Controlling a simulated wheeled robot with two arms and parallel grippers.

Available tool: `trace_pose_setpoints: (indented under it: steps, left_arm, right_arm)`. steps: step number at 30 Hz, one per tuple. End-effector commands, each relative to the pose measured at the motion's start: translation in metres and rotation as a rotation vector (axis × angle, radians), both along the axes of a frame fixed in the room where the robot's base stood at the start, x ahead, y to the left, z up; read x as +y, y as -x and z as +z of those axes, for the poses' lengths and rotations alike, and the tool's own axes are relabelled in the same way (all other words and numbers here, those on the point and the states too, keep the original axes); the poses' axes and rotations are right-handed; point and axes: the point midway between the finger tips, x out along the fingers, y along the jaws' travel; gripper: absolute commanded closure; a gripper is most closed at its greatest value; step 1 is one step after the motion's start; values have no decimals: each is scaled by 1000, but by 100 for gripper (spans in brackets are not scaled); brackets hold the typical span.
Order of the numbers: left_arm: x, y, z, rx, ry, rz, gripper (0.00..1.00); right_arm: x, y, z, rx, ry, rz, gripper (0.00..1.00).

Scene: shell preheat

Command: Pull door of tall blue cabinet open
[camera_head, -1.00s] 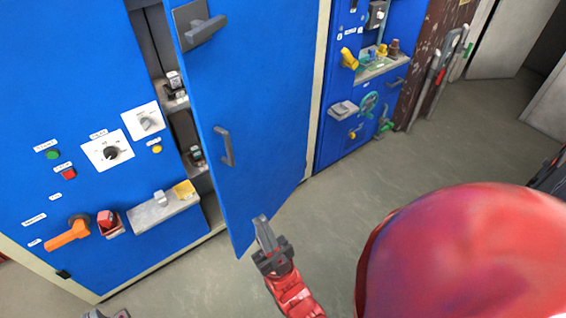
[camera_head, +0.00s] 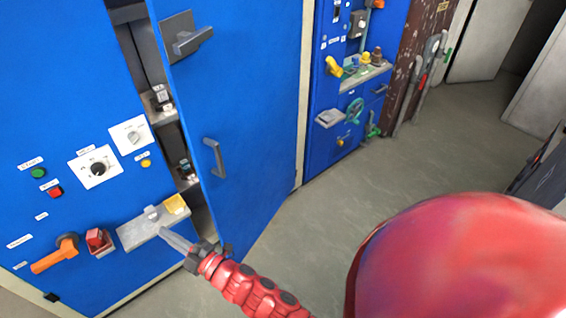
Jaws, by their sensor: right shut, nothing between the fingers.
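The tall blue cabinet's door (camera_head: 245,100) stands ajar, with its free edge on the left and a dark gap beside it. The door carries a grey bar handle (camera_head: 214,157) and a grey latch handle (camera_head: 187,38) higher up. My right gripper (camera_head: 178,243) is shut and empty. It points left past the door's lower free edge and appears in front of the cabinet's grey ledge (camera_head: 150,225). I cannot tell whether it touches the door. The door's lower corner is partly hidden behind the gripper. My left gripper is out of view.
The left blue panel has knobs, buttons and an orange lever (camera_head: 55,255). Shelves with small devices (camera_head: 162,97) show in the gap. Another blue panel with a yellow handle (camera_head: 334,66) stands to the right. The grey floor (camera_head: 400,165) is open in front.

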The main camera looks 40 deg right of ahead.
Motion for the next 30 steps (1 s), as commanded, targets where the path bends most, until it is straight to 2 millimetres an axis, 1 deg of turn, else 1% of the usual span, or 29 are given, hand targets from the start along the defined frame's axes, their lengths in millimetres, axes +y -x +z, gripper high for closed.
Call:
trace_pose_setpoints:
  steps: [1,2,3,5,6,8,9,11,12,14,15,16,18,21,24,26,30]
  left_arm:
    - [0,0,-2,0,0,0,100]
    - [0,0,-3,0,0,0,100]
    - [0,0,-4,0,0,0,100]
    - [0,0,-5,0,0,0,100]
    - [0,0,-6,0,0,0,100]
    - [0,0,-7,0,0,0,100]
    - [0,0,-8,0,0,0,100]
    - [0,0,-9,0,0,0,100]
    - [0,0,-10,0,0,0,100]
    - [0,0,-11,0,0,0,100]
    - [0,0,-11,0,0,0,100]
    - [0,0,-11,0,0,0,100]
    - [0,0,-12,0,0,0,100]
    - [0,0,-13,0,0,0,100]
    - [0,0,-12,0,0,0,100]
    - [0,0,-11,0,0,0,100]
    - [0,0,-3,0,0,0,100]
  right_arm:
    - [-5,-13,-12,35,99,-65,100]
    - [-12,-20,-19,59,159,-117,100]
    - [-23,-30,-26,88,237,-189,100]
    - [-45,-41,-30,120,344,-305,100]
    - [-62,-46,-30,141,409,-389,100]
    - [-89,-50,-26,169,496,-522,100]
    - [-107,-50,-20,185,546,-613,100]
    - [-136,-45,-7,209,604,-757,100]
    - [-154,-39,3,224,631,-849,100]
    - [-178,-27,19,249,653,-984,100]
    - [-193,-17,28,267,661,-1066,100]
    - [-202,-9,34,281,661,-1123,100]
    - [-219,8,46,309,655,-1231,100]
    - [-235,28,57,340,636,-1336,100]
    - [-242,37,61,357,625,-1383,100]
    - [-246,37,62,362,624,-1394,100]
    - [-260,28,64,364,625,-1396,100]
